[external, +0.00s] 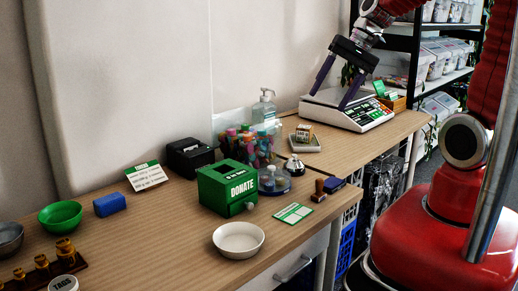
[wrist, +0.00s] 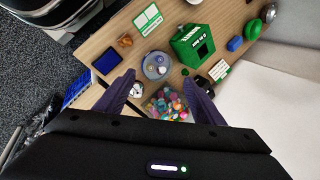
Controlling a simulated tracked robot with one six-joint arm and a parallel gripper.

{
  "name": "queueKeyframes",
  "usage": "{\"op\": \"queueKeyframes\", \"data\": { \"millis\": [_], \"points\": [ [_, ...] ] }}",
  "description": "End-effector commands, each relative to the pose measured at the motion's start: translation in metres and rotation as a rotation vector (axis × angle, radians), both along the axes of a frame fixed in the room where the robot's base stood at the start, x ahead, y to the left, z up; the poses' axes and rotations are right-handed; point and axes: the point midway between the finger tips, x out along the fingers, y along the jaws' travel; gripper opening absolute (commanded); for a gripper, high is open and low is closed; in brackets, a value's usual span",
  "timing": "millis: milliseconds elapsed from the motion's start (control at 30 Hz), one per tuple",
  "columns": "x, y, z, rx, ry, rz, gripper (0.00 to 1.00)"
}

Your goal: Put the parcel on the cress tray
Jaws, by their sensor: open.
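A small brown box with a pale label (external: 303,131), which looks like the parcel, sits in a shallow pale square tray (external: 305,149) right of the bell. I cannot tell for sure whether this is the cress tray. My gripper (external: 331,101) is open and empty, its purple fingers spread and pointing down over the white scale (external: 352,118), to the right of and above that box. In the wrist view my gripper (wrist: 159,76) shows with both fingers apart and nothing between them. The box and tray do not show clearly there; the gripper body hides the lower part.
The green donate box (external: 228,187), a cup of colourful markers (external: 250,147), a pump bottle (external: 264,108) and the silver bell (external: 294,166) crowd the bench left of the tray. A white bowl (external: 238,240) stands near the front edge.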

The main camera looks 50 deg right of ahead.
Motion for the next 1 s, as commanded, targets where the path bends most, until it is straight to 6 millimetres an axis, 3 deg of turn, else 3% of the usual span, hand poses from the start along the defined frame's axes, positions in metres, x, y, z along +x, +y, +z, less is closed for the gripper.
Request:
{"op": "queueKeyframes", "data": {
  "millis": [267, 600, 1000],
  "points": [
    [-0.047, 0.011, 0.017, -0.241, -0.108, 0.248, 0.62],
    [-0.093, 0.006, 0.033, -0.532, -0.248, 0.518, 0.62],
    [-0.106, 0.001, 0.038, -0.645, -0.297, 0.611, 0.62]
  ]
}}
